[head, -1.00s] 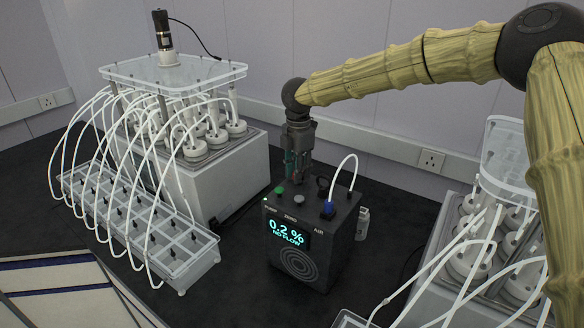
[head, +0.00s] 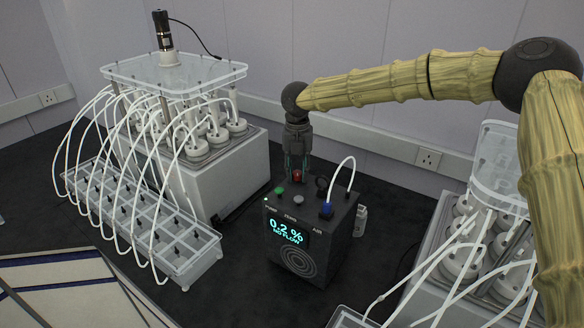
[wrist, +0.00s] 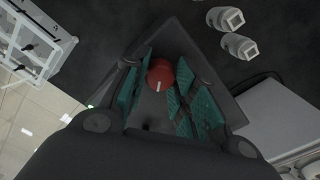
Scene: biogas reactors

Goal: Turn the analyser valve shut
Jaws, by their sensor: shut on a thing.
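The analyser (head: 312,257) is a dark box on the black bench, and its lit display (head: 286,232) reads "0.2 %" and "NO FLOW". The valve is a red knob (head: 297,175) on its top, towards the back. My gripper (head: 297,167) points down from above, its teal-padded fingers shut around the knob. In the wrist view, the red knob (wrist: 160,73) sits between the fingers of my gripper (wrist: 161,84), a short white mark on its face. How the pads touch the knob's sides is partly hidden.
A reactor unit (head: 200,185) and tubed tray (head: 185,255) stand left, another reactor unit (head: 445,290) right.

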